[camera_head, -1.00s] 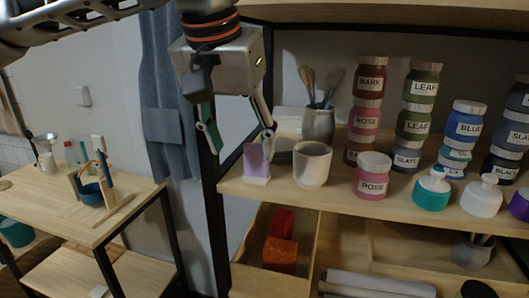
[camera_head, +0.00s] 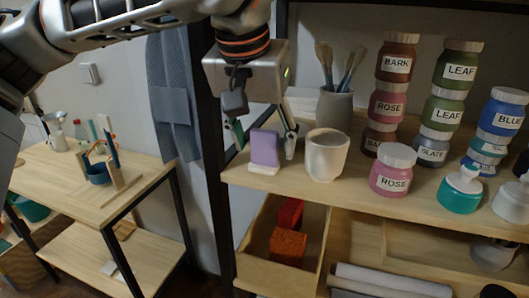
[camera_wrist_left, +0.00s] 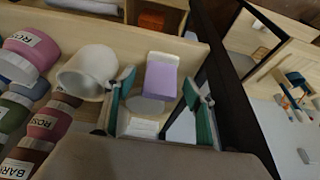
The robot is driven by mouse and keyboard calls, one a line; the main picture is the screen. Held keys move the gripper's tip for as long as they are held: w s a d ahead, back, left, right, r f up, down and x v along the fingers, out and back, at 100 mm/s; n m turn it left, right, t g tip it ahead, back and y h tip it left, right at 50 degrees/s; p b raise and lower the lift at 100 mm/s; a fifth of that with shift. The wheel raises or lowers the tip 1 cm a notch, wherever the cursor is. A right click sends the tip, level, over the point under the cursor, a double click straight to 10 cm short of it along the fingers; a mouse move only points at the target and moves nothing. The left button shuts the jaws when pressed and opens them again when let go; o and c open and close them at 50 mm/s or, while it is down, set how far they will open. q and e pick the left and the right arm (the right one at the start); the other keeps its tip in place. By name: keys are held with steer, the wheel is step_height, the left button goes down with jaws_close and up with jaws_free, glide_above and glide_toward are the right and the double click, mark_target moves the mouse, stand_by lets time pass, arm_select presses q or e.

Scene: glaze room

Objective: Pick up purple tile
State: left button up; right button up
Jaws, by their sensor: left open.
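The purple tile (camera_head: 265,149) stands upright on a small white base (camera_head: 264,169) at the left end of the wooden shelf. It also shows in the left wrist view (camera_wrist_left: 161,78), between the fingers. My left gripper (camera_head: 264,140) is open, with one green-padded finger to each side of the tile as seen in the head view. In the left wrist view the open fingers (camera_wrist_left: 158,92) show gaps beside the tile; I see no clear contact. My right gripper is in neither view.
A white cup (camera_head: 326,156) stands close to the right of the tile. A grey brush pot (camera_head: 335,108) and stacked jars, with a rose jar (camera_head: 393,172) in front, are farther right. A dark shelf post (camera_head: 212,150) is close on the left.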

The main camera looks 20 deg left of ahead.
arm_select(q)
steer(key=shift+x, duration=0.95)
steer(key=c, duration=1.3)
steer(key=shift+w+r, duration=0.1)
steer(key=shift+r, duration=0.15)
